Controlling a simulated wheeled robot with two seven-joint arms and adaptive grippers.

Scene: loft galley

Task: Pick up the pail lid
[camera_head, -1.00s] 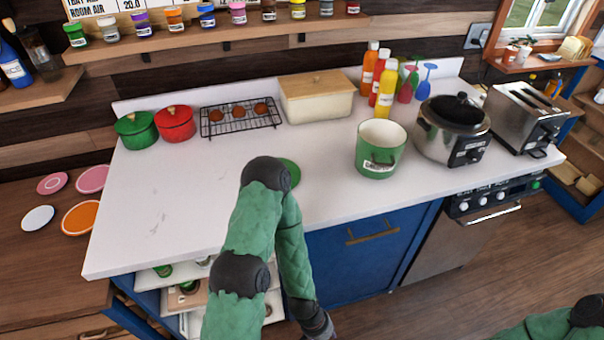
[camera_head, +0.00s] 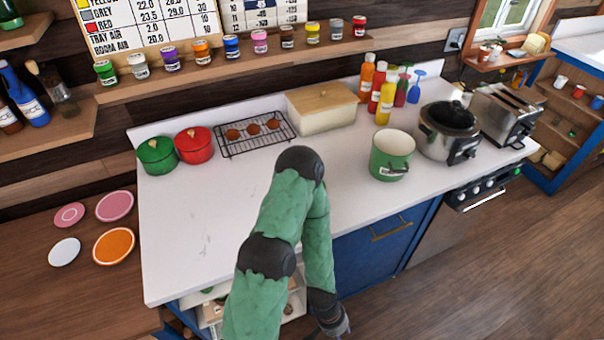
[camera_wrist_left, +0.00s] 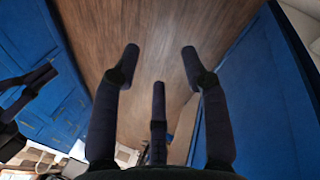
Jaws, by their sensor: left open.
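The green pail (camera_head: 391,155) with a white inside and a label stands upright and open on the white counter. No pail lid shows now; the green disc seen earlier on the counter is hidden behind my left arm. My left gripper (camera_head: 333,322) shows only in part at the bottom edge of the head view, low in front of the blue cabinet and below the counter top. In the left wrist view its dark fingers (camera_wrist_left: 159,60) are spread and empty over the wooden floor.
The white counter (camera_head: 190,235) is clear at its left front. A red pot (camera_head: 194,146), a green pot (camera_head: 157,156), a wire rack (camera_head: 253,135), a bread box (camera_head: 322,108), bottles (camera_head: 384,103), a cooker (camera_head: 449,131) and a toaster (camera_head: 503,113) stand along it.

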